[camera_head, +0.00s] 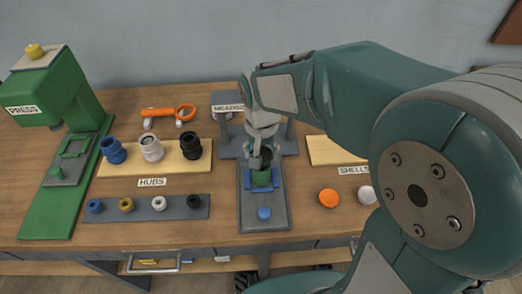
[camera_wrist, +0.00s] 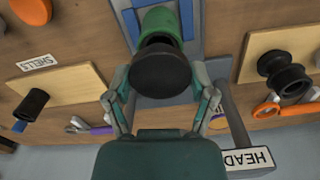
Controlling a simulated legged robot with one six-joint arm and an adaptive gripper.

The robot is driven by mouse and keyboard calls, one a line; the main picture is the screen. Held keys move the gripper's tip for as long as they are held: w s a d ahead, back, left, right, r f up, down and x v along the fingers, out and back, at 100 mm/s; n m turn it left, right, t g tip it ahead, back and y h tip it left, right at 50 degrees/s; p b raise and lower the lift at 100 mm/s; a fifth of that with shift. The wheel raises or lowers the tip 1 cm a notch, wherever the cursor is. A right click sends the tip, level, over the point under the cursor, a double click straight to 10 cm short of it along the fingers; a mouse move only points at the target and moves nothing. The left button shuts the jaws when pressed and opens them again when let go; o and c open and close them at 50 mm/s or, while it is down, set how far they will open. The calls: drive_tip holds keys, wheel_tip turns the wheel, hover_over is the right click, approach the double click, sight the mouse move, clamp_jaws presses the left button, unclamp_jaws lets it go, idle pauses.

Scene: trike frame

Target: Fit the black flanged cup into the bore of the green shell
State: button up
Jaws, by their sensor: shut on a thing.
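My gripper (camera_head: 262,158) points down over the dark stand in the middle of the table and is shut on the black flanged cup (camera_head: 265,154). In the wrist view the cup (camera_wrist: 161,70) sits between the fingers (camera_wrist: 163,88), its wide flange toward the camera. The shell (camera_wrist: 160,18) also shows beyond the cup in the wrist view. The cup appears lined up with the shell; its bore is hidden, so I cannot tell how far the cup enters.
A green press (camera_head: 50,140) stands at the left. Several hubs on a pale board (camera_head: 120,170) and rings on a grey strip (camera_head: 140,213) lie left of the stand. An orange disc (camera_head: 328,198) lies at the right.

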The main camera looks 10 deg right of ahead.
sight(261, 153)
drive_tip(key=shift+f, duration=1)
drive_tip(key=o, duration=1.1)
wheel_tip(261, 153, up, 12)
drive_tip(key=shift+a, duration=0.1)
drive_tip(key=s+d+t, duration=0.2)
drive_tip(key=s+d, duration=0.1)
drive_tip(key=s, duration=0.1)
drive_tip(key=s+d+n+t, duration=0.1)
drive_tip(key=s+d, duration=0.3)
drive_tip(key=s+d+n+t, duration=0.1)
drive_tip(key=s+d+t, duration=0.1)
drive_tip(key=s+d, duration=0.1)
drive_tip(key=shift+s+d+r+t, duration=0.15)
drive_tip(key=shift+s+d+r, duration=0.05)
drive_tip(key=shift+s, duration=0.25)
drive_tip(key=shift+s+d+r+t, duration=0.15)
drive_tip(key=shift+s+d, duration=0.05)
drive_tip(key=shift+s, duration=0.2)
